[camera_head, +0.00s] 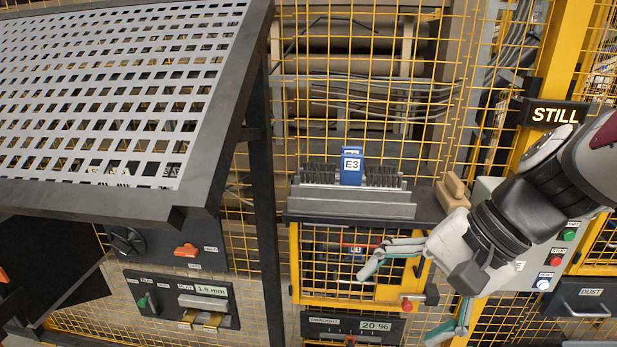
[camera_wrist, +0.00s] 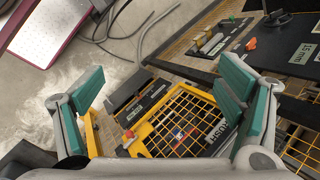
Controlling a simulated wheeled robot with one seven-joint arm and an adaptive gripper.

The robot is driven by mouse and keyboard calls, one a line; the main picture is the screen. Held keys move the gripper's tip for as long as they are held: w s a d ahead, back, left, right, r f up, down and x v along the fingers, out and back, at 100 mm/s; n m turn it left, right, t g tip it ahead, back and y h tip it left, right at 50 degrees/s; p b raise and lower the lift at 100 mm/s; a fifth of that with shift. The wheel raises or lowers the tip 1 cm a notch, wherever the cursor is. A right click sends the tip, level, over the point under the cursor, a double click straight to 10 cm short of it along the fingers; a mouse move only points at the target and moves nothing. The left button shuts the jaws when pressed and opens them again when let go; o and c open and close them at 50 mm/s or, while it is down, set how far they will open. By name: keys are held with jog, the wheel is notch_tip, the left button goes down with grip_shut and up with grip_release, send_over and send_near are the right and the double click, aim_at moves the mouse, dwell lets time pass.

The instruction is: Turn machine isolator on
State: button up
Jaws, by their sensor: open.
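No switch carries a readable isolator label. In the head view, a round black rotary knob (camera_head: 127,241) sits on a dark panel at the lower left. An orange handle (camera_head: 186,250) is on the same panel, to the right of the knob. My gripper (camera_head: 400,304) is open and empty, in front of the yellow mesh gate, well to the right of both. In the wrist view, my gripper's teal fingers (camera_wrist: 160,85) stand wide apart with nothing between them. A small orange part (camera_wrist: 251,43) shows beyond the right finger; I cannot tell whether it is that handle.
A grey perforated table (camera_head: 205,160) overhangs the knob panel. A panel marked 1.5 mm (camera_head: 165,300) is below it. A shelf (camera_head: 350,208) bears a brush strip and blue E3 block. The yellow gate (camera_head: 318,294) and a button box (camera_head: 520,278) are near my arm.

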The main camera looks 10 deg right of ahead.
jog(key=w+d+m+t+y, duration=0.3)
jog(key=w+d+m+t, duration=0.6)
jog(key=w+d+m, duration=0.45)
jog(key=s+d+f+m+t+h, duration=0.25)
jog(key=d+m+h, duration=0.2)
jog(key=d, duration=0.45)
jog(key=s+d+f+m+t+h, duration=0.2)
jog(key=s+d+m+h, duration=0.15)
jog(key=d+m, duration=0.4)
jog(key=s+d+f+m+t+h, duration=0.2)
jog(key=d+m+h, duration=0.25)
jog(key=d, duration=0.65)
jog(key=shift+n+h, duration=0.25)
jog(key=shift+n, duration=0.05)
jog(key=x, duration=0.7)
jog(key=p+x, duration=0.1)
jog(key=x, duration=0.6)
jog(key=shift+a, duration=0.25)
jog(key=c, duration=1.1)
